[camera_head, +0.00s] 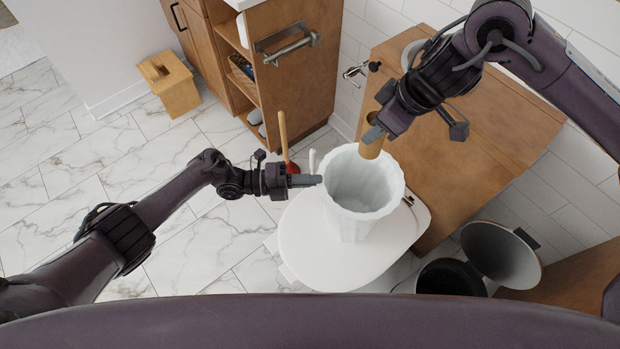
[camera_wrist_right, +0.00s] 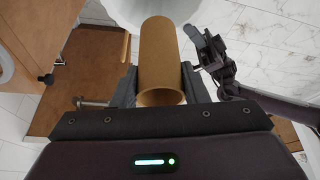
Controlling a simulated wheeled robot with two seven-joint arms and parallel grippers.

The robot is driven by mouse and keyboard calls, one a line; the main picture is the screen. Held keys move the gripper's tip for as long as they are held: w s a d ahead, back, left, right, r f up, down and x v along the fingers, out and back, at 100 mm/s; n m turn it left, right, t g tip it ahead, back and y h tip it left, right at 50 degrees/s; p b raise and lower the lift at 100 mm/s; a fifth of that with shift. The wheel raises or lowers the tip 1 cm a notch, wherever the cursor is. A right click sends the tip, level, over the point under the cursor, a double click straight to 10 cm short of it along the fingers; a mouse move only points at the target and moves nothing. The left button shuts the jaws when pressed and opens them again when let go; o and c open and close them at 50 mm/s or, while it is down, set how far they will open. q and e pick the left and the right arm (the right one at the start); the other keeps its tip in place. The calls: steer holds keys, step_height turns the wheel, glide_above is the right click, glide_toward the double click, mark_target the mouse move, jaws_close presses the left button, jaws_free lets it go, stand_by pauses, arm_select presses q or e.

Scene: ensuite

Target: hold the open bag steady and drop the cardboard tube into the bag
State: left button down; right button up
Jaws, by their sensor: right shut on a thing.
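The white open bag (camera_head: 350,225) stands upright on the closed toilet lid, its wide mouth facing up. It shows partly at the top of the right wrist view (camera_wrist_right: 150,9). The brown cardboard tube (camera_head: 371,149) is held by my right gripper (camera_head: 372,134), which is shut on it at the bag's far right rim. The tube lies between the two fingers in the right wrist view (camera_wrist_right: 160,60). Its lower end overlaps the mouth in the picture. My left gripper (camera_head: 306,181) has its fingertips at the bag's left rim; whether they pinch it is unclear.
The white toilet lid (camera_head: 310,262) is under the bag. A wooden cabinet (camera_head: 465,130) stands behind it on the right. An open bin (camera_head: 450,277) is at lower right. A plunger (camera_head: 284,140) stands behind my left gripper. A wooden stool (camera_head: 170,84) stands on the marble floor.

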steer(key=f+n+g, duration=0.1)
steer(key=f+n, duration=0.1)
steer(key=f, duration=0.1)
steer(key=d+f+n+g, duration=0.1)
steer(key=f+n, duration=0.1)
steer(key=n, duration=0.1)
steer(key=f+n+g, duration=0.1)
steer(key=f+n, duration=0.1)
steer(key=f, duration=0.1)
steer(key=shift+w+d+f+n+y, duration=0.2)
steer(key=shift+d+f+n+y, duration=0.1)
steer(key=shift+f+y, duration=0.1)
step_height(320, 180, down, 7)
steer(key=n, duration=0.1)
steer(key=shift+d, duration=0.2)
steer(key=o, duration=1)
steer(key=shift+o, duration=0.2)
steer(key=v, duration=1.2)
steer(key=shift+w, duration=0.15)
